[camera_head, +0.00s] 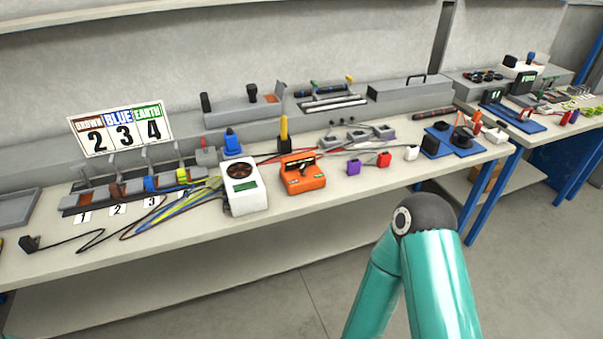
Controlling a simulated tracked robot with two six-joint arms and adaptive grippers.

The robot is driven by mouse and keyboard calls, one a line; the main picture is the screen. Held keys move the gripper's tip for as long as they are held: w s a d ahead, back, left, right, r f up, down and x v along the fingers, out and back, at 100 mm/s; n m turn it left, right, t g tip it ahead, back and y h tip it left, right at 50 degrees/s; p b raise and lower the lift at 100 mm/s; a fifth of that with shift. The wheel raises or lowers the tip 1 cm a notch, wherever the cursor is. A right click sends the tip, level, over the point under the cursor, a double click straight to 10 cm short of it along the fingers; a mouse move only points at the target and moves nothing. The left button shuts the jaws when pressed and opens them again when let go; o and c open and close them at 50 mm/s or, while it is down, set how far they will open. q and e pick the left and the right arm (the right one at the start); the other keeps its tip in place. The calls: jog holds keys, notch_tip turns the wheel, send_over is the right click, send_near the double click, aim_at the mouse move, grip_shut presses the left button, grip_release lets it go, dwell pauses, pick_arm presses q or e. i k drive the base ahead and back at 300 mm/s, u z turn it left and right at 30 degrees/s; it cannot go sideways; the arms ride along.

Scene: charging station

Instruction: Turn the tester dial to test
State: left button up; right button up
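A white box-shaped device (247,197) stands near the front edge of the bench, with a large round dark-red and black face (241,170) and a small green display (246,185). Right of it is an orange box-shaped device (304,182) with a dark top panel. I cannot tell for sure which of the two is the tester, and any dial setting is too small to read. Neither gripper is in view; only a teal arm of mine with a dark joint shows at the lower right, in front of the bench.
A sign (120,130) reads brown 2, blue 3, earth 4. Coloured wires (185,208) run from a terminal row (120,190) to the white device. A second bench (535,135) stands at right.

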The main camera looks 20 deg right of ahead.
aim_at(303, 168)
jog(key=u, duration=0.05)
jog(key=k, duration=1)
jog(key=z, duration=0.6)
jog(key=i, duration=1.75)
jog(key=u, duration=0.5)
